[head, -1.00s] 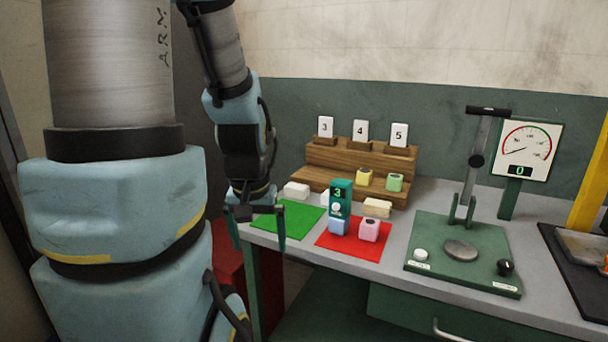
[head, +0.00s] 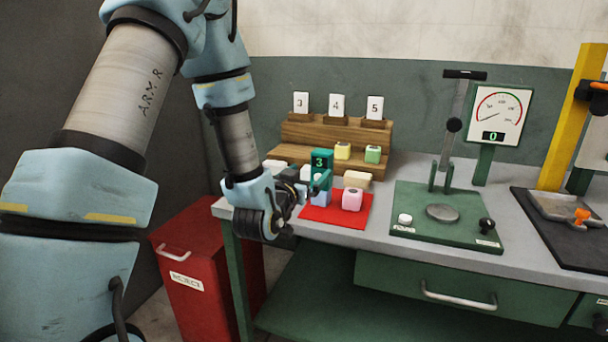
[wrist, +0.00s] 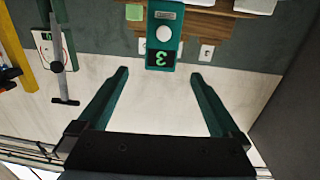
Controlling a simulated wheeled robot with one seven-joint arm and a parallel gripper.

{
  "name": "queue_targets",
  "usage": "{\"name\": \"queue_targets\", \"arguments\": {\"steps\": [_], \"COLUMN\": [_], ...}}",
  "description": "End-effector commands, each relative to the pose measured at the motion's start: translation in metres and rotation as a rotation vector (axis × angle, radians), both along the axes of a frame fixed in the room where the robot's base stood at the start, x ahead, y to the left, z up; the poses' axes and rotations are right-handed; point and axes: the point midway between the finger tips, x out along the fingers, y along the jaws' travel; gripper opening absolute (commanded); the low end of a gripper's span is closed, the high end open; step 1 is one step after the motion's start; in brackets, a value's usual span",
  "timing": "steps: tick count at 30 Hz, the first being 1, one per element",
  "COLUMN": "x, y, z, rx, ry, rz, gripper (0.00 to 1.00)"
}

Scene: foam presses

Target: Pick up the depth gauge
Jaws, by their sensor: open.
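The depth gauge (head: 320,162) is a dark green upright device with a lit green 3 on its display. It shows directly above the blue foam block (head: 321,196) on the red mat; I cannot tell if it rests on it. My gripper (head: 305,186) is at the gauge's left, partly hiding its lower part in the head view. In the wrist view, turned upside down, the gauge (wrist: 164,33) shows centred beyond the fingertips of my open gripper (wrist: 160,73). Nothing is between the fingers.
A pink block (head: 352,200) stands close right of the blue one on the red mat (head: 334,214). A wooden stepped rack (head: 330,133) with numbered cards is behind. A green press (head: 442,222) stands to the right. A red reject bin (head: 195,270) is below left.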

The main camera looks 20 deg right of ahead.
Motion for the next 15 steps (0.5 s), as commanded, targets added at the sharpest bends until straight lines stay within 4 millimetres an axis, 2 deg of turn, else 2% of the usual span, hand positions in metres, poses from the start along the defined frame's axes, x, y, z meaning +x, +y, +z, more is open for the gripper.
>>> {"name": "queue_targets", "arguments": {"steps": [4, 9, 15], "x": [0.005, 0.024, 0.036], "y": [-0.013, -0.032, -0.044], "z": [0.005, 0.006, 0.004], "rx": [-0.021, -0.02, -0.019], "ry": [-0.016, -0.015, -0.014], "rz": [-0.007, -0.006, -0.005], "gripper": [1.0, 1.0, 1.0]}}
